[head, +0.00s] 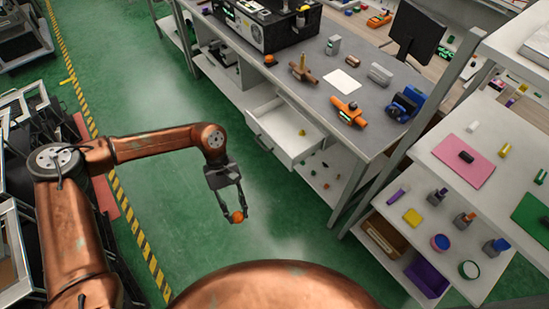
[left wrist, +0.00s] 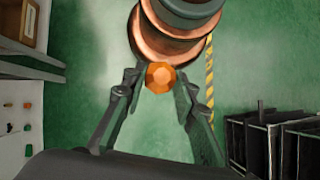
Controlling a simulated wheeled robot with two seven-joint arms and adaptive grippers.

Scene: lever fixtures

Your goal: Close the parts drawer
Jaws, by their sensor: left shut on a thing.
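The parts drawer (head: 284,128) is white and stands pulled out from under the grey workbench in the head view. A small yellow thing (head: 301,132) lies in it. My left gripper (head: 233,214) is shut on a small orange faceted thing (head: 238,217), held over the green floor to the lower left of the drawer and apart from it. In the left wrist view the orange thing (left wrist: 160,77) sits between the two fingertips (left wrist: 160,84). My right gripper is not in view.
The workbench (head: 290,75) carries a black device (head: 265,22), a monitor (head: 416,30) and orange and blue tools. A shelf unit (head: 470,150) with small parts stands at the right. Green floor is clear between my left gripper and the bench.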

